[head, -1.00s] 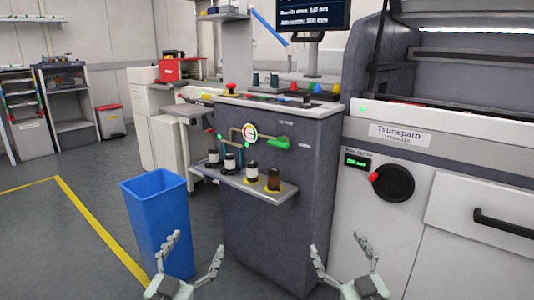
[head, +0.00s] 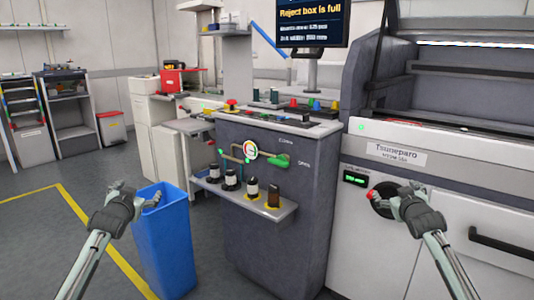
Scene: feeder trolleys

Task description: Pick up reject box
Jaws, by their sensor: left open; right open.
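A tall blue open-topped bin (head: 170,245) stands on the floor at the lower left, beside the grey cabinet. I see no label on it, so I cannot tell for sure that it is the reject box. My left gripper (head: 137,188) is open and empty at the left of the bin's rim in the picture; I cannot tell whether it touches. My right gripper (head: 394,188) is open and empty, in front of the white machine's round black knob (head: 380,207). The screen (head: 312,22) reads "Reject box is full".
The grey cabinet (head: 270,235) has a protruding shelf (head: 235,195) with several small bottles. The white machine (head: 440,190) with a black handle (head: 500,243) fills the right. A red-lidded bin (head: 111,127) stands farther back. A yellow line (head: 75,210) marks open floor at left.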

